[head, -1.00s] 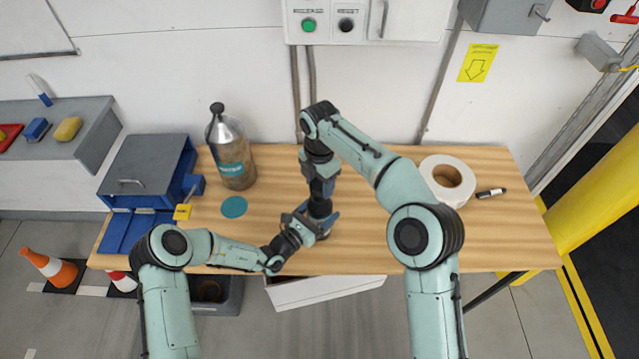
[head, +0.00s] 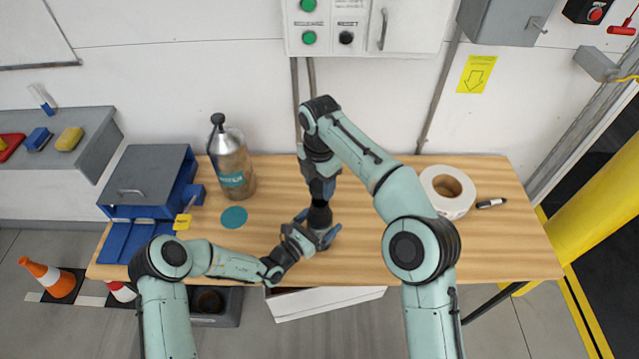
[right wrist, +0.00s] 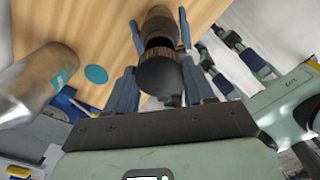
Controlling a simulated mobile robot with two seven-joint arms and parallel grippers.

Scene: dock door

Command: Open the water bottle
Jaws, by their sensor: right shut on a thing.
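My right gripper (head: 321,196) points down at the middle of the table and is shut on the black round cap (right wrist: 158,73) of a dark bottle (head: 320,216). The right wrist view shows the cap between its two fingers, with a brownish ribbed band behind it. The bottle is mostly hidden by the grippers. My left gripper (head: 317,233) reaches it low from the front left, its fingers on either side of the bottle; whether they press on it I cannot tell. A larger grey bottle (head: 232,170) with a teal label reading like WATER and a black top stands back left.
A teal disc (head: 234,217) lies on the wooden table (head: 370,262). A blue box with a grey lid (head: 147,178) stands at the left. A white tape roll (head: 447,191) and a marker (head: 491,203) lie right. An open white drawer (head: 325,302) is below the front edge.

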